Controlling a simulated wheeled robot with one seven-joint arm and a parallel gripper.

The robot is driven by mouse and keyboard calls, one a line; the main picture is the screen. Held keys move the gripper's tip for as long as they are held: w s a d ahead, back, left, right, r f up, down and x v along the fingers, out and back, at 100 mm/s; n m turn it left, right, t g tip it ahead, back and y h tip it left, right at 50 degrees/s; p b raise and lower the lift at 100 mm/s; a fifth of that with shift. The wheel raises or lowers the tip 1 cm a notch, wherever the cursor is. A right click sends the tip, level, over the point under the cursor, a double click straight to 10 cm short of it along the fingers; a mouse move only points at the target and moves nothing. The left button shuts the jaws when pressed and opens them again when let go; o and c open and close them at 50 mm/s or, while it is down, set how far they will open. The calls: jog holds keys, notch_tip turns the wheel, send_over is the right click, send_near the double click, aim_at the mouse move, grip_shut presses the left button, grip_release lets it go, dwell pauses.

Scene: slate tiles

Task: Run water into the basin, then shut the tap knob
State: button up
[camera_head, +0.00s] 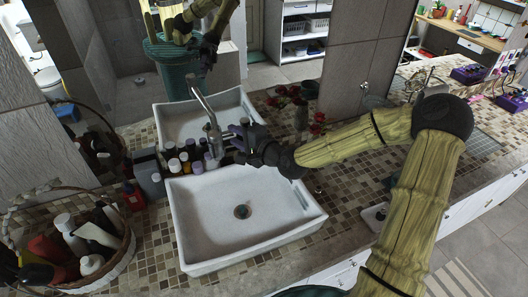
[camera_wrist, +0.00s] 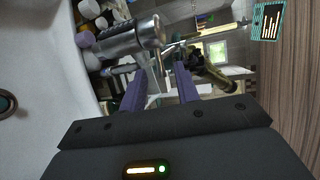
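The white basin (camera_head: 215,240) is set on the mosaic counter, with its dark drain (camera_head: 242,211) in view. I see no water stream or pooled water in it. The chrome tap (camera_head: 209,125) rises at the basin's back edge; in the wrist view its metal body (camera_wrist: 130,40) fills the upper left. My gripper (camera_head: 236,138) is beside the tap, on its right, over the back of the basin. In the wrist view my gripper's two purple fingers (camera_wrist: 158,82) are apart, just below a thin metal part of the tap. I cannot tell whether they touch the knob, which is not clearly visible.
Several bottles and jars (camera_head: 190,157) crowd left of the tap. A wicker basket (camera_head: 122,255) of bottles stands at the front left. A mirror behind the counter reflects the basin and my arm. Red flowers (camera_head: 317,128) lie behind my arm. The space above the basin's front is free.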

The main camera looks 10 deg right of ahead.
jog(key=b+v, duration=0.1)
jog(key=v, duration=1)
jog(key=shift+s+b, duration=0.15)
jog(key=shift+b, duration=0.15)
jog(key=shift+d, duration=0.1)
jog(key=s+d+f+n+g+h, duration=0.1)
jog(key=s+f+n+g+h, duration=0.25)
jog(key=f, duration=0.35)
jog(key=s+f+n+g+h, duration=0.2)
jog(key=s+f+n+g, duration=0.15)
jog(key=f, duration=0.35)
jog(key=s+d+r+n+g+h, duration=0.2)
jog(key=s+d+r+n+h, duration=0.2)
jog(key=s+d, duration=0.3)
jog(key=shift+s+d+r+g+h, duration=0.3)
jog(key=shift+s+d+r+h, duration=0.1)
jog(key=shift+s+r, duration=0.35)
